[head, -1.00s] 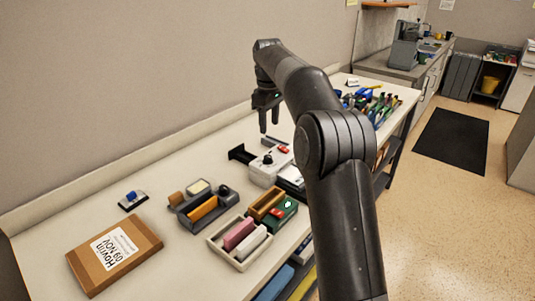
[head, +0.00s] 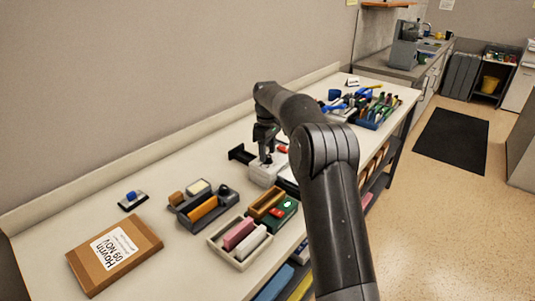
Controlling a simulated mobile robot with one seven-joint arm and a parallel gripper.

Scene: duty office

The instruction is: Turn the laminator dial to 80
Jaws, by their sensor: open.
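The laminator (head: 260,177) is a pale grey-white box on the long table, with a dark tray at its left side and a red part (head: 283,149) on top. My gripper (head: 266,158) points down over the laminator's top, its fingers open at the dark dial. The fingers cover most of the dial, so its setting and scale cannot be read. I cannot tell whether the fingers touch the dial. My arm hides the laminator's right side.
In front are a grey desk organizer (head: 182,211), a tray with pink and white blocks (head: 218,249) and a green box (head: 289,207). A cardboard parcel (head: 77,263) lies at front left. A blue tray of pens and tools (head: 372,127) stands behind, to the right.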

